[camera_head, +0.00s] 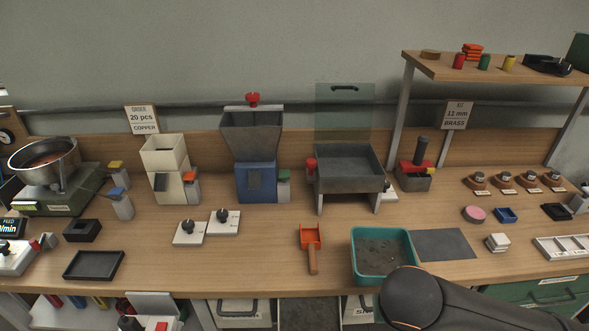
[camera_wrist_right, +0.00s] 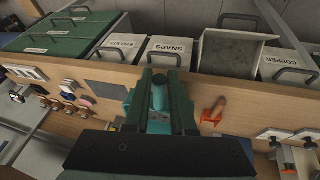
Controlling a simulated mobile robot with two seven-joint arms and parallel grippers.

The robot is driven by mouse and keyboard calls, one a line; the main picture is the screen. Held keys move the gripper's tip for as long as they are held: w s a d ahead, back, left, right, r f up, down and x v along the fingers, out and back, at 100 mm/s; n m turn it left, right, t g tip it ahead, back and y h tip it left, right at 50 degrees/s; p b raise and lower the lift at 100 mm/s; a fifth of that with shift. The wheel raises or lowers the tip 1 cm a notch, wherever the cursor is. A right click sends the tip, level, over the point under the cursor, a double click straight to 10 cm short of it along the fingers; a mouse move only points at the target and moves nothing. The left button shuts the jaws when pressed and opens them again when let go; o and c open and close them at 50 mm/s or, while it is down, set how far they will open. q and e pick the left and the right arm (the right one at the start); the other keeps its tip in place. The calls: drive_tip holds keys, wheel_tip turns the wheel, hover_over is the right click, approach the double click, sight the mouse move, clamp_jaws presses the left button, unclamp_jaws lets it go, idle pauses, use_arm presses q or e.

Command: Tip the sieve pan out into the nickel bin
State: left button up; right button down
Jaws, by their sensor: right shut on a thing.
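A teal pan (camera_head: 360,234) with small grey bits in it stands at the front edge of the bench in the head view; I take it for the sieve pan. My right arm covers its near right corner. In the right wrist view my right gripper (camera_wrist_right: 162,82) is shut on a teal part of the pan (camera_wrist_right: 158,122). The exact grip is partly hidden. An open, empty-looking grey bin (camera_wrist_right: 228,58) is pulled out below the bench between the SNAPS and COPPER bins; no nickel label is readable. My left gripper is not in view.
An orange scoop (camera_head: 311,238) lies left of the pan and a dark grey mat (camera_head: 442,245) lies right of it. A grey tray on legs (camera_head: 348,170) stands behind. The SNAPS bin (camera_wrist_right: 165,50) and COPPER bin (camera_wrist_right: 288,66) flank the open bin.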

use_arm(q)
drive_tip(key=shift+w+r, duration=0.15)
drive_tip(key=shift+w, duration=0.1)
use_arm(e)
drive_tip(key=r, duration=0.1)
drive_tip(key=d+r, duration=0.1)
drive_tip(key=r, duration=0.1)
drive_tip(key=d+r, duration=0.1)
drive_tip(key=r, duration=0.1)
drive_tip(key=shift+w+r, duration=0.15)
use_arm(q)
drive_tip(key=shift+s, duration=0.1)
